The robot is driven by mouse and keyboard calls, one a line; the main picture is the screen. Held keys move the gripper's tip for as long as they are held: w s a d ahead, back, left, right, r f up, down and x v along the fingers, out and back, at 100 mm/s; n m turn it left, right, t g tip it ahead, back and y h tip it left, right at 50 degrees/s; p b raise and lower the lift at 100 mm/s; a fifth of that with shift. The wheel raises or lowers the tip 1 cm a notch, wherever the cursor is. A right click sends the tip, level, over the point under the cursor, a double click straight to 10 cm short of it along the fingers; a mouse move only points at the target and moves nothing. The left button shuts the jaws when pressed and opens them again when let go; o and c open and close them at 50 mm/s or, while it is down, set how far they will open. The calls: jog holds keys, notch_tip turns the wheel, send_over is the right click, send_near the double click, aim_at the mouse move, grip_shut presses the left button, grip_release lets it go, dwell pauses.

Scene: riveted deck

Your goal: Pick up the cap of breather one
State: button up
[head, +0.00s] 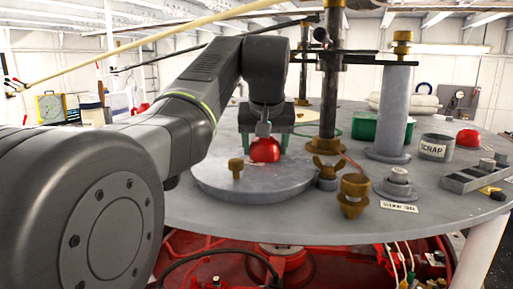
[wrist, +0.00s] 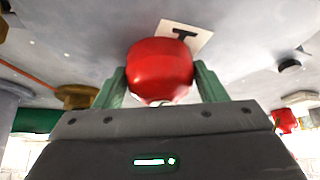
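A red domed cap (head: 265,150) is over the round grey raised plate (head: 215,180) at the middle of the deck. My gripper (head: 266,143) reaches down to it from above and behind. In the wrist view the cap (wrist: 160,72) sits between my two green fingers (wrist: 160,82), which meet its left and right sides with no clear gap, so the gripper looks shut on it. A white card with a dark mark (wrist: 183,36) lies just beyond the cap, partly hidden. I cannot tell whether the cap is clear of its seat.
A brass post (head: 236,168) and a brass wing nut (head: 326,170) stand close by. A tall dark column (head: 329,95) and a grey flanged cylinder (head: 393,110) rise to the right. Another red dome (head: 468,138) is beside the SCRAP tin (head: 436,147).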

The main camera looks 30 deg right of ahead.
jog(key=shift+r, duration=0.15)
notch_tip(320, 180, up, 10)
jog(key=shift+f+p, duration=0.15)
jog(key=shift+p, duration=0.2)
dwell(0.5)
